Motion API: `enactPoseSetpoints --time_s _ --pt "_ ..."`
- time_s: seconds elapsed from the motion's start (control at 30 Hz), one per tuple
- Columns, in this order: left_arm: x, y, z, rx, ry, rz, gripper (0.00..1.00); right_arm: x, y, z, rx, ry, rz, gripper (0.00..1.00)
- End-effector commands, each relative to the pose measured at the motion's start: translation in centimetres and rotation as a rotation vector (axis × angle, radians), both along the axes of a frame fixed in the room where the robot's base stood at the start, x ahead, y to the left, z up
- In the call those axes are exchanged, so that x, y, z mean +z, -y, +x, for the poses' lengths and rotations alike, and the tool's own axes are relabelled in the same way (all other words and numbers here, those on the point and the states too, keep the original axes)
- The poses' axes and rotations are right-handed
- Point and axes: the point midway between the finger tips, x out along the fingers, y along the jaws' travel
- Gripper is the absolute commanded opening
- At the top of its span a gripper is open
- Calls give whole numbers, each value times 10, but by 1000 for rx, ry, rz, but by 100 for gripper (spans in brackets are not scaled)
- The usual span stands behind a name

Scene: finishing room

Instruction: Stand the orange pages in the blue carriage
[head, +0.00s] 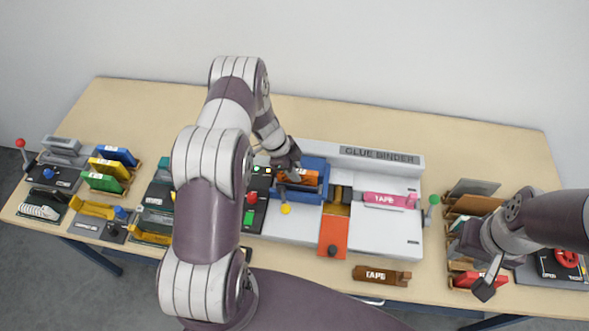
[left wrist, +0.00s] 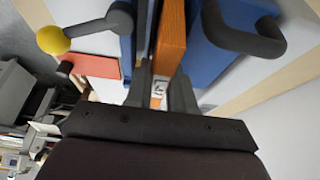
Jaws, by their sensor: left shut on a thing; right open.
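The orange pages (head: 297,177) are in the slot of the blue carriage (head: 313,165) on the glue binder. My left gripper (head: 286,172) is shut on the orange pages at the carriage's left end. In the left wrist view the orange pages (left wrist: 170,45) run between the fingers, with blue carriage walls (left wrist: 208,62) on both sides. Whether the pages touch the carriage floor is hidden. My right gripper (head: 484,286) is open over the right end of the table, near a red item in a rack.
A brown tape block (head: 381,275) lies in front. Racks with coloured blocks (head: 108,170) stand at left. The table's back strip is clear.

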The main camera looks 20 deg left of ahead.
Motion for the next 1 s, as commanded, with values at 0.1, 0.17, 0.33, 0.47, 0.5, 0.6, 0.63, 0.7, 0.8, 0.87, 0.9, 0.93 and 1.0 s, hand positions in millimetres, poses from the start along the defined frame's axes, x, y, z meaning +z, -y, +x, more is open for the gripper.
enactPoseSetpoints --time_s 0.1,0.17,0.33,0.47,0.5,0.6,0.63,0.7,0.8,0.87,0.9,0.93,1.0 --pt "-3 0 0 0 1 0 0 -2 0 0 0 0 0 43" --pt "-4 0 0 0 1 0 0 -3 0 0 0 0 0 43" --pt "-8 0 0 0 1 0 0 -5 0 0 0 0 0 43" --pt "-10 0 0 0 1 0 26 -6 0 0 0 0 0 43" --pt "-9 0 0 0 1 0 34 -6 0 0 0 0 0 43" --pt "-9 0 0 0 0 0 34 -6 0 0 0 0 0 43" --pt "-9 0 0 0 0 0 34 -6 0 0 0 0 0 43" --pt "-9 0 0 0 0 0 34 -6 0 0 0 0 0 43" --pt "-8 0 0 0 0 0 34 -4 0 0 0 0 0 43" --pt "-5 -1 0 0 0 0 34 -1 0 0 0 0 0 43" --pt "-1 -2 0 0 0 0 34 2 0 0 0 0 0 43" --pt "2 -3 -1 1 0 0 34 5 0 0 0 0 0 43" --pt "10 -6 -1 0 0 0 34 13 0 0 0 0 0 43"
